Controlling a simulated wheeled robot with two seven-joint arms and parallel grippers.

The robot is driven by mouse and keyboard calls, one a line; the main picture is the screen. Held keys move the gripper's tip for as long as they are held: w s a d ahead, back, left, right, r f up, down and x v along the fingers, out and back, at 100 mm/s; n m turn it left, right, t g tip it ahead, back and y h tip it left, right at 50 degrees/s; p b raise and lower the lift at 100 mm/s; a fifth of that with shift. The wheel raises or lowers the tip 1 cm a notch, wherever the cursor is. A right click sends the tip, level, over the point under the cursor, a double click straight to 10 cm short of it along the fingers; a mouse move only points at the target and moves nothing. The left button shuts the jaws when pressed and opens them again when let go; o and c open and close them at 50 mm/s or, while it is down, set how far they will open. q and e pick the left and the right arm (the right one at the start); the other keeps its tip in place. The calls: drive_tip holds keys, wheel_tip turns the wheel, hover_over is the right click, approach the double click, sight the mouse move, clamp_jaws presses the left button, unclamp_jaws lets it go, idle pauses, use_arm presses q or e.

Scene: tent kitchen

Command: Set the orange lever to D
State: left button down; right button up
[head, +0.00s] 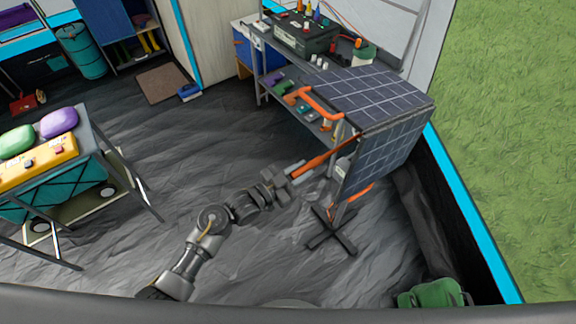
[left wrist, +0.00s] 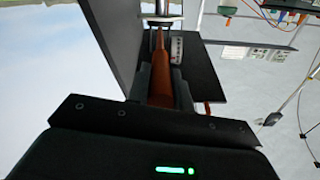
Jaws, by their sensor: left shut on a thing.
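The orange lever (head: 328,158) slants down and left from the solar panel stand in the head view. My left gripper (head: 293,177) is at the lever's lower free end, shut on it. In the left wrist view the lever (left wrist: 160,62) runs away from between the two dark fingers (left wrist: 159,92) toward a bracket. A small pale plate with dark marks (left wrist: 177,47) is beside the lever there; I cannot read a letter D. My right gripper is not in view.
The solar panel (head: 385,110) stands just right of the lever, on a cross-shaped foot (head: 331,238). A workbench with a black case (head: 305,36) is behind it. A cart (head: 75,165) stands left, and a green bag (head: 433,293) lies front right. The floor between is clear.

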use_arm(q)
drive_tip(key=c, duration=1.3)
unclamp_jaws()
drive_tip(key=shift+d, duration=0.1)
drive_tip(key=shift+o, duration=0.2)
drive_tip(key=shift+s+a+f, duration=0.1)
drive_tip(key=shift+s+a, duration=0.05)
drive_tip(key=shift+a, duration=0.15)
drive_tip(key=b+v, duration=0.3)
drive_tip(key=v, duration=0.7)
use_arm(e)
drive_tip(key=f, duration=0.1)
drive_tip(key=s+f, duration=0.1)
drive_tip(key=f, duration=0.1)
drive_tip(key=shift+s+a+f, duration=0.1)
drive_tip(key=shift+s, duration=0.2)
use_arm(q)
drive_tip(key=shift+a, duration=0.1)
